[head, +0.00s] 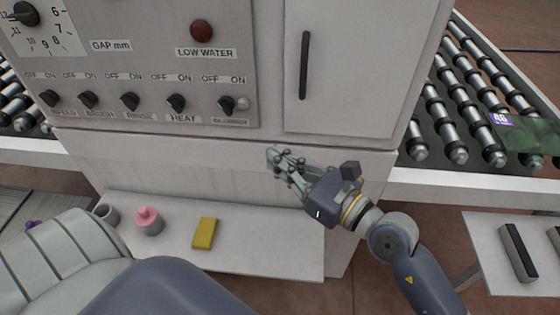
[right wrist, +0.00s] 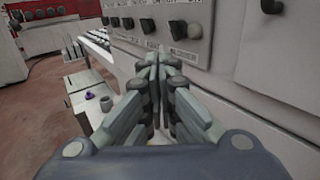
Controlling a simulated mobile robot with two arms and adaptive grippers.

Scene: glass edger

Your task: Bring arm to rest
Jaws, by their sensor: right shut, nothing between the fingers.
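My right gripper (head: 275,157) is shut and empty in the head view. It is held in front of the machine's pale lower front, below the cabinet door (head: 345,60) and right of the control panel (head: 140,70). In the right wrist view my gripper (right wrist: 157,65) has its fingers together, pointing along the machine front with the row of knobs above. My right arm comes in from the lower right. My left gripper does not show; large grey parts of my own body fill the lower left of the head view.
A shelf (head: 270,250) below the panel holds a yellow block (head: 204,233), a pink-topped pot (head: 148,220) and a grey cup (head: 106,214). A roller conveyor (head: 470,100) with a purple-labelled glass pane (head: 525,133) lies right. A small side table (head: 490,255) holds dark bars (head: 517,252).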

